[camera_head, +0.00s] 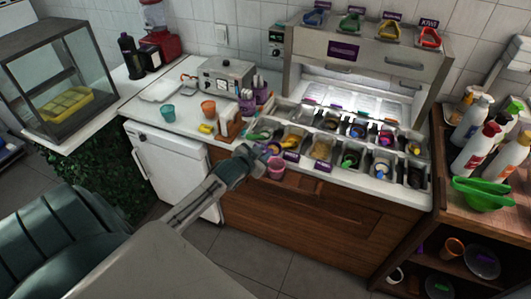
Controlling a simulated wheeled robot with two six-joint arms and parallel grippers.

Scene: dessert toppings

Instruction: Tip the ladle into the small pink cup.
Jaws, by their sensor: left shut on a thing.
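The small pink cup (276,170) is at the front edge of the toppings counter, in front of the wooden drawers. My left gripper (257,164) reaches in from the lower left and is shut on the cup at its left side. The cup looks roughly upright, and its inside is too small to make out. Several ladles or scoops with coloured handles rest in the topping bins (320,150) just behind and to the right. I cannot tell which one is the task's ladle. My right gripper is out of view.
On the left counter stand a teal cup (168,113), an orange cup (208,109) and a metal box (226,76). Bottles (468,150) and a green bowl (483,194) crowd the right shelf. The floor in front of the drawers is clear.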

